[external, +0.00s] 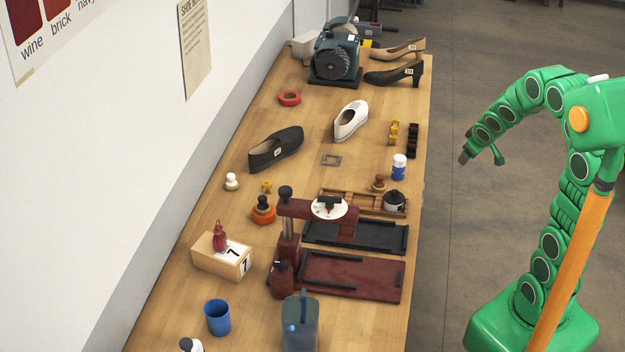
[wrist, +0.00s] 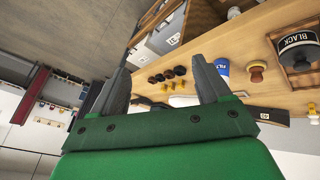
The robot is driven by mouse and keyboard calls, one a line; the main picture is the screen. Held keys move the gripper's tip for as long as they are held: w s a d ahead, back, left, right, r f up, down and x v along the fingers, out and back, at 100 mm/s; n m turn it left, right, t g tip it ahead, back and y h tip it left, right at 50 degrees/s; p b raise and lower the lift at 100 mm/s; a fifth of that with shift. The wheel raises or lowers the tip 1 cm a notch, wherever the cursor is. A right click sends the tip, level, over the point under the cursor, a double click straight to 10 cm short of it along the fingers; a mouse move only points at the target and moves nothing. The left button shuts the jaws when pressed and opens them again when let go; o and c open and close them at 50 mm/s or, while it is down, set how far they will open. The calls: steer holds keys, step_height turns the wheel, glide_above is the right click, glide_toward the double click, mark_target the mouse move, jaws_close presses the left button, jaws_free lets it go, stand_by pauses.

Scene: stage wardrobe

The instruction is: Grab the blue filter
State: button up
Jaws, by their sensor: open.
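A small canister with a white top and blue lower part, taken as the blue filter (external: 399,167), stands upright near the right edge of the wooden bench. In the wrist view the blue filter (wrist: 223,69) shows partly, with letters on it, just right of my right finger. My gripper (external: 482,157) is open and empty, in the air beyond the bench's right edge, to the right of the filter and apart from it. In the wrist view my gripper (wrist: 160,63) has its two dark fingers spread wide with nothing between them.
The bench (external: 345,213) holds a wooden tray (external: 344,198) with a black-lidded jar (external: 394,201) near the filter. Dark spools (external: 413,140) and yellow spools (external: 393,132) stand behind it. A maroon press (external: 290,240) and a blue cup (external: 217,317) are nearer the camera.

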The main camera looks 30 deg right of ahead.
steer(key=w+d+f+n+t+y, duration=0.1)
steer(key=w+f+t, duration=0.15)
steer(key=w, duration=0.45)
steer(key=n+t+y, duration=0.3)
steer(key=n+y, duration=0.1)
steer(key=y, duration=0.4)
glide_toward(395, 166)
steer(key=w+d+f, duration=0.3)
steer(key=shift+w+f, duration=0.2)
steer(key=shift+w, duration=0.1)
steer(key=shift+s+a+f+y, duration=0.1)
steer(key=shift+a+f+y, duration=0.05)
steer(key=shift+a+y, duration=0.65)
steer(key=shift+a, duration=0.1)
steer(key=shift+x, duration=1.3)
steer(key=x, duration=0.3)
steer(key=shift+w+a+r, duration=0.2)
steer(key=shift+w+r, duration=0.05)
steer(key=shift+w, duration=0.05)
steer(key=shift+x, duration=0.8)
steer(key=shift+d, duration=0.1)
steer(key=shift+c, duration=0.2)
